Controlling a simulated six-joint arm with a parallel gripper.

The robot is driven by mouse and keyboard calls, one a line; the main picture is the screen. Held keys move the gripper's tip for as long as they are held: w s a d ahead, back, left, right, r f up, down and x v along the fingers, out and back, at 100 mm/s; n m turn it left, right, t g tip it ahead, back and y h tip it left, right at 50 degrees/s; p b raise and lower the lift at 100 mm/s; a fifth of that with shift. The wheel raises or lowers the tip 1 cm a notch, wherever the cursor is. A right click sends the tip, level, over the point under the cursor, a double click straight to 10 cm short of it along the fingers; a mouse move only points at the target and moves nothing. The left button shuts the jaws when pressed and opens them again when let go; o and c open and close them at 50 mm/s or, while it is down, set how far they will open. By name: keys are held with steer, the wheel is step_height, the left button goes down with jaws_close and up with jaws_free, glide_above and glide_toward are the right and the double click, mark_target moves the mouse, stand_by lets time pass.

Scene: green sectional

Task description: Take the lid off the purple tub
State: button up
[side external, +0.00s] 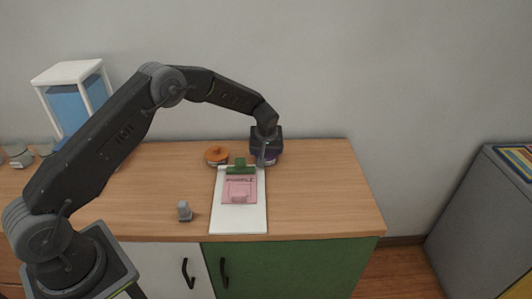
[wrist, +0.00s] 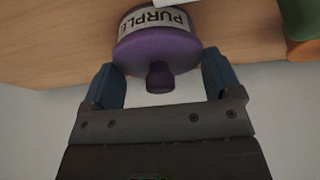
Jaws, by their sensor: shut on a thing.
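The purple tub (wrist: 152,20) carries a label reading PURPLE and shows in the wrist view, with its purple lid (wrist: 137,55) and round knob (wrist: 159,76) facing me. My gripper (wrist: 162,78) has a blue finger on each side of the lid and is shut on it. The lid appears to sit on the tub; I see no clear gap between them. In the side view my gripper (side external: 267,158) is low over the back of the wooden counter and hides most of the tub.
An orange lidded tub (side external: 217,156) stands just left. In front lies a white board (side external: 239,219) with a green piece (side external: 240,168) and a pink card (side external: 240,186). A small grey object (side external: 184,211) stands front left. The counter (side external: 325,195) is clear to the right.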

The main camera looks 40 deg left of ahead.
steer(key=shift+r, duration=0.1)
steer(key=shift+r, duration=0.5)
steer(key=r, duration=0.2)
steer(key=a+r, duration=0.1)
steer(key=shift+s+r, duration=0.3)
steer(key=shift+r, duration=0.1)
steer(key=s+a+r, duration=0.6)
steer(key=a, duration=0.2)
steer(key=s+d+f, duration=0.1)
steer(key=s+d, duration=0.4)
steer(key=s, duration=0.5)
steer(key=s+d, duration=0.5)
steer(key=s, duration=0.6)
glide_above(238, 215)
steer(key=f, duration=0.4)
steer(key=s+f, duration=0.1)
steer(key=f, duration=0.1)
steer(key=shift+d+f, duration=0.5)
steer(key=shift+f, duration=1.95)
steer(key=shift+f, duration=0.15)
